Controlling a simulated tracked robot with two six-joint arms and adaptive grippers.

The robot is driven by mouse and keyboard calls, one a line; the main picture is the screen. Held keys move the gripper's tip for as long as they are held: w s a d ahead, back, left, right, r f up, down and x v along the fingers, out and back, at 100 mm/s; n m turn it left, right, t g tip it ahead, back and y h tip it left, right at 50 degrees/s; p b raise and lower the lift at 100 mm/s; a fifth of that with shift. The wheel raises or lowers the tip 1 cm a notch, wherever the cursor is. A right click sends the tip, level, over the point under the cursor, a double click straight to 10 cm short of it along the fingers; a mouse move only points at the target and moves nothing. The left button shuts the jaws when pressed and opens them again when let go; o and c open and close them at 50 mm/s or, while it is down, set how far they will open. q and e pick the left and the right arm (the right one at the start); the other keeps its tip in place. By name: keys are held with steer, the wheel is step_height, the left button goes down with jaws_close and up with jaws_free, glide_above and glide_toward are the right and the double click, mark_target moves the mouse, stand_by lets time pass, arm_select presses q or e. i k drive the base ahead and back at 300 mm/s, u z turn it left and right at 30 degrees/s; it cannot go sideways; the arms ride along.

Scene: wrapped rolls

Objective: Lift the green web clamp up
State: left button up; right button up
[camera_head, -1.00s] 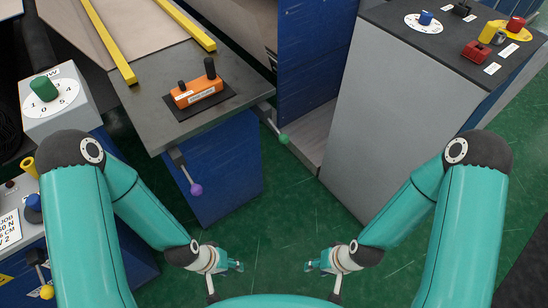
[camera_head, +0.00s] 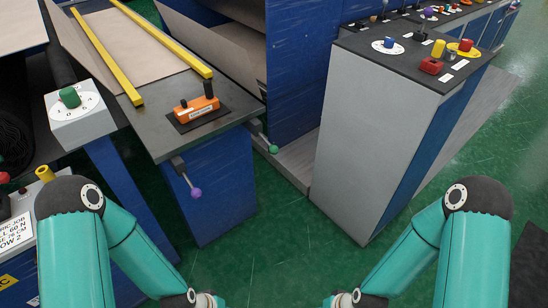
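A lever with a green ball end (camera_head: 273,149) sticks out from the right front corner of the grey-topped table; I take it for the green web clamp. It points outward and slightly down. A similar lever with a purple ball end (camera_head: 196,193) hangs lower at the table's front left corner. My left gripper (camera_head: 218,301) and my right gripper (camera_head: 331,301) are at the bottom edge, mostly cut off. Both are well below and apart from the levers. Whether their fingers are open does not show.
An orange device (camera_head: 196,108) lies on the table (camera_head: 152,129), near two yellow bars (camera_head: 160,38). A grey box with a green knob (camera_head: 69,97) stands left. A grey cabinet (camera_head: 365,135) with coloured controls stands right. Green floor (camera_head: 290,225) is open in front.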

mark_target(273, 150)
steer(key=z, duration=0.1)
steer(key=i, duration=0.9)
steer(key=u, duration=1.1)
steer(key=k, duration=0.65)
steer(key=u, duration=0.25)
steer(key=i, duration=0.5)
steer(key=z, duration=0.1)
